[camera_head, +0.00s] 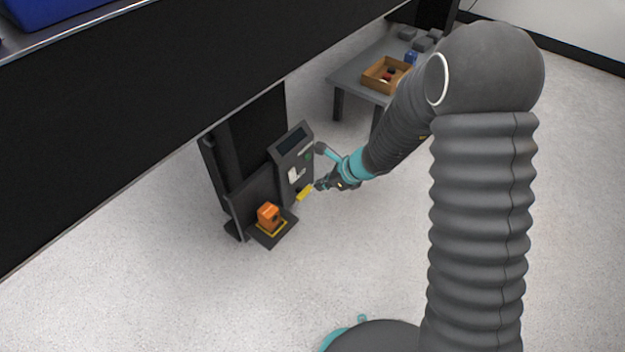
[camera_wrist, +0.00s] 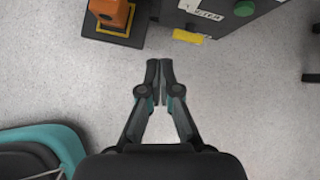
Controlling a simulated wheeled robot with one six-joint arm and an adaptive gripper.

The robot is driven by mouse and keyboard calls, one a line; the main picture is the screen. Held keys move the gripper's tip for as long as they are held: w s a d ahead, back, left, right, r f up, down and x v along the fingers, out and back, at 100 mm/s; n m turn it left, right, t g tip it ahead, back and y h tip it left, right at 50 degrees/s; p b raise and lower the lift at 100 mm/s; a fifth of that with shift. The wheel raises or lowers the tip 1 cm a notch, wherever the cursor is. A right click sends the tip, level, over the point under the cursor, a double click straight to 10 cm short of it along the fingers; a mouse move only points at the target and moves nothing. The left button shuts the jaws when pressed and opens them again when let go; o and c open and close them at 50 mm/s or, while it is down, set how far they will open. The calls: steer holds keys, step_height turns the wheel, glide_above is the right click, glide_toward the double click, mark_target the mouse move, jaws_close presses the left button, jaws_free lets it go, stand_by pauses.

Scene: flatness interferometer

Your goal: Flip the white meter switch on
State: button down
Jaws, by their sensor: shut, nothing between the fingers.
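The dark meter panel (camera_head: 282,157) stands upright on the floor-standing unit, with a dark screen at its top. A white piece, seemingly the meter switch (camera_head: 293,174), sits on its front. In the wrist view a white plate with dark lettering (camera_wrist: 207,14) shows at the top edge, partly cut off; the switch's position cannot be made out. My gripper (camera_head: 318,186) is just right of the panel front, near a yellow part (camera_head: 304,192). In the wrist view my gripper (camera_wrist: 159,66) is shut and empty, its tips over bare floor, below and left of the yellow part (camera_wrist: 188,36).
A green button (camera_head: 308,157) is on the panel; it also shows in the wrist view (camera_wrist: 244,8). An orange block (camera_head: 268,216) sits on a low black platform left of the panel. A grey table (camera_head: 348,78) with a wooden box (camera_head: 370,79) stands behind. Floor in front is clear.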

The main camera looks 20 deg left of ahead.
mark_target(292, 175)
steer(key=w+m, duration=0.1)
steer(key=w+m+t, duration=0.1)
steer(key=m, duration=0.1)
steer(key=shift+d+r, duration=0.2)
steer(key=shift+d, duration=0.15)
steer(key=shift+f, duration=0.1)
steer(key=a+r+b+x, duration=0.1)
steer(key=x, duration=1.1)
steer(key=shift+w+a, duration=0.45)
steer(key=shift+a, duration=0.2)
